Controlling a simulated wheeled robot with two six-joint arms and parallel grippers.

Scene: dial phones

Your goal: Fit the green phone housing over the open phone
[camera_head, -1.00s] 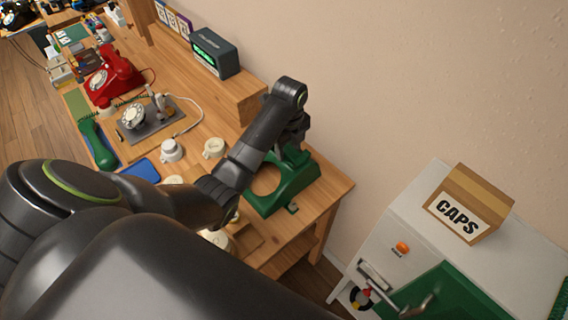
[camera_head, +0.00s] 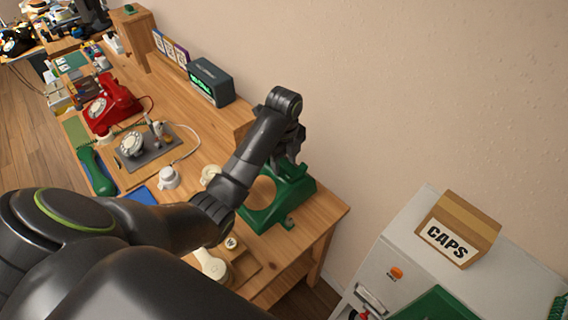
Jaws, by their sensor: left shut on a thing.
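The green phone housing (camera_head: 297,195) is at the right end of the wooden workbench, with a large round opening in its face. My left gripper (camera_head: 290,160) is at the housing's upper back edge, shut on it; the wrist hides the fingertips. I cannot tell whether the housing touches the bench. The open phone (camera_head: 153,148) lies farther along the bench to the left, a dark base plate with a white dial and bare inner parts. A white cord runs from it. My right gripper is not in view.
A cabinet with a CAPS box (camera_head: 458,229) stands right.

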